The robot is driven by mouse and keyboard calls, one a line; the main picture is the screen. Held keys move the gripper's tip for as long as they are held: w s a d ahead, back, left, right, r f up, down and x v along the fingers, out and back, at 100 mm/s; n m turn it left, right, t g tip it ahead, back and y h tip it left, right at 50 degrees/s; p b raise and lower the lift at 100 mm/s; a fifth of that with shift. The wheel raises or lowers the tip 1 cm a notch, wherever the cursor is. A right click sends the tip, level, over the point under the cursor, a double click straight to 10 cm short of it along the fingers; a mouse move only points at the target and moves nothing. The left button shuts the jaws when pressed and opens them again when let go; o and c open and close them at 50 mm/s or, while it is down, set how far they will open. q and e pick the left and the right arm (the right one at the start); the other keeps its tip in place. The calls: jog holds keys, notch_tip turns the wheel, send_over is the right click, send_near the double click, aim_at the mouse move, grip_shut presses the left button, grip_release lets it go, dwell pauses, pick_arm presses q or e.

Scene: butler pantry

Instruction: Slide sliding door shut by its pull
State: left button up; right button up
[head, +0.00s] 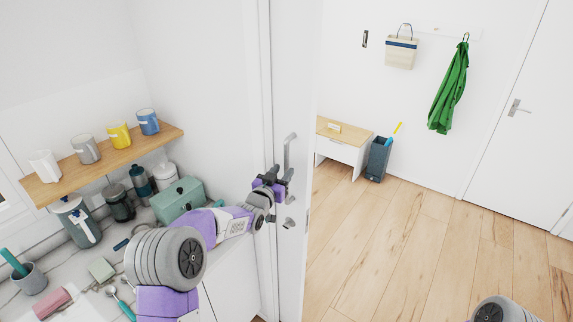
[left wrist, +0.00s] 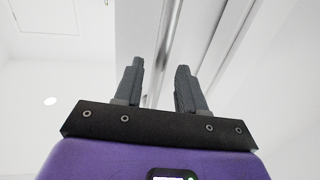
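The white sliding door (head: 290,75) stands upright in the middle of the head view, with open doorway to its right. Its pull (head: 289,152) is a vertical silver bar on the door's face. My left gripper (head: 284,177) is at the lower part of the pull. In the left wrist view, my left gripper (left wrist: 158,88) has its two dark fingers apart, and the pull (left wrist: 177,35) runs up from the gap between them. Whether a finger touches the bar cannot be told. My right gripper is out of view.
At left, a wooden shelf (head: 102,163) holds several mugs, above a counter with canisters, a teal box (head: 179,203) and utensils. Through the doorway are a bench (head: 343,145), a dark bin (head: 378,160) and clear wooden floor (head: 420,240).

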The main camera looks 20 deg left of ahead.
aim_at(285, 169)
pick_arm(q)
jog(key=shift+w+d+p, duration=0.15)
jog(key=shift+w+p, duration=0.05)
jog(key=shift+w, duration=0.7)
jog(key=shift+w+d+p, duration=0.15)
jog(key=shift+w+p, duration=0.05)
jog(key=shift+w, duration=0.7)
grip_shut()
